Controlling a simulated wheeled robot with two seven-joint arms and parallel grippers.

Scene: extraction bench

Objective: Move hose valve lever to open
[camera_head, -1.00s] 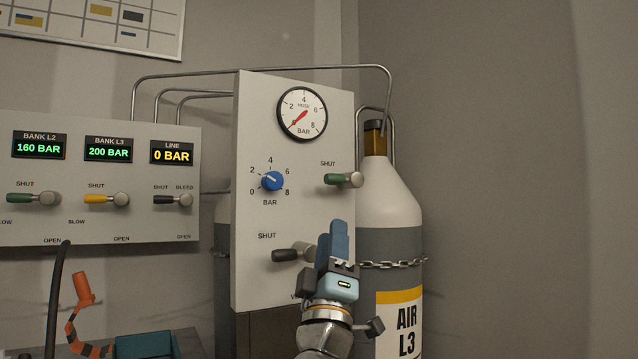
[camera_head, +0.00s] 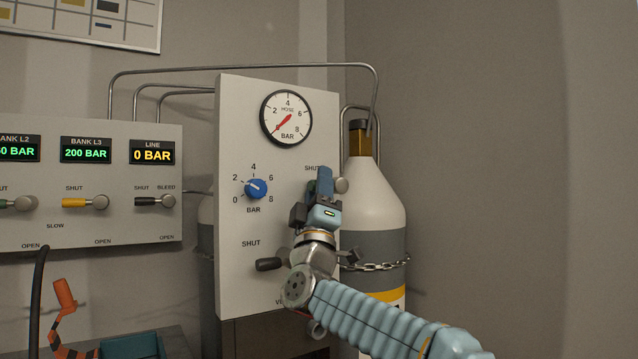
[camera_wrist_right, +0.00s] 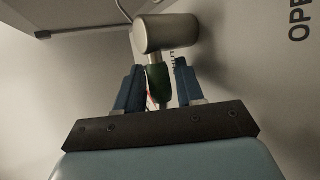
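The green lever, most likely the hose valve's, is on the upright grey panel (camera_head: 230,285) below the hose gauge (camera_head: 286,119). Its metal hub (camera_head: 341,186) shows just right of my right gripper (camera_head: 324,180), which covers most of the lever in the head view. In the right wrist view the green lever (camera_wrist_right: 159,84) lies between my two blue fingers, with the round metal hub (camera_wrist_right: 166,33) beyond the fingertips. The fingers stand apart on either side, and I see narrow gaps, so the gripper looks open around the lever. My left gripper is not in view.
A blue pressure knob (camera_head: 256,188) and a black lower lever (camera_head: 269,264) share the panel. An air cylinder (camera_head: 376,207) with a chain (camera_head: 375,267) stands behind at right. A bank panel (camera_head: 105,225) with levers is at left. An orange-and-black object (camera_head: 63,295) stands lower left.

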